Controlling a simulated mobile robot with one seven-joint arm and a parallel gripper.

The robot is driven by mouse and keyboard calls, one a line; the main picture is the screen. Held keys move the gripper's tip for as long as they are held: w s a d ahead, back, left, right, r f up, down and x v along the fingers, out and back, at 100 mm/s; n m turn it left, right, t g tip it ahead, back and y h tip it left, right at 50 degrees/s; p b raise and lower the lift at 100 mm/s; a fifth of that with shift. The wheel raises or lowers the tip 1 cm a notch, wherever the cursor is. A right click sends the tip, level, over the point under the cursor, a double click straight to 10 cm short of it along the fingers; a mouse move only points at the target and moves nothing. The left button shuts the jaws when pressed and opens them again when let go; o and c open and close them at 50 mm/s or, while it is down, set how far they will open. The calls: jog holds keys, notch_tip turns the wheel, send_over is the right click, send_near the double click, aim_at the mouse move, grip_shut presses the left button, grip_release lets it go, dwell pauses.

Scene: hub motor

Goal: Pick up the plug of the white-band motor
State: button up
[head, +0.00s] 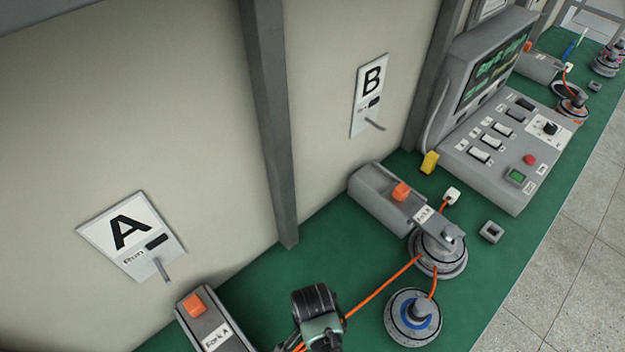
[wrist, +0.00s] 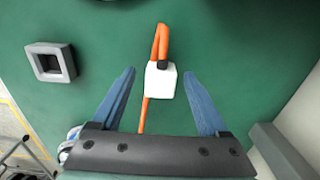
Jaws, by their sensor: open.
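In the wrist view a white plug (wrist: 160,80) with an orange cable lies on the green bench top between the blue fingers of my open gripper (wrist: 160,92). The fingers stand apart from it on both sides. In the head view my gripper (head: 318,312) is at the bottom edge, and no plug shows there. An orange cable runs from it towards a motor with a pale band (head: 438,252), at the end of fork B (head: 385,198). A blue-band motor (head: 408,322) stands in front. Another white plug (head: 453,195) lies beyond fork B.
Fork A (head: 215,325) stands left of my gripper. A square grey socket block (wrist: 50,62) is left of the plug in the wrist view. Another block (head: 491,232) lies near the grey control console (head: 480,170). The bench between the forks is mostly clear.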

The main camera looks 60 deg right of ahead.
grip_shut()
dwell(0.3)
jog(key=shift+r, duration=0.1)
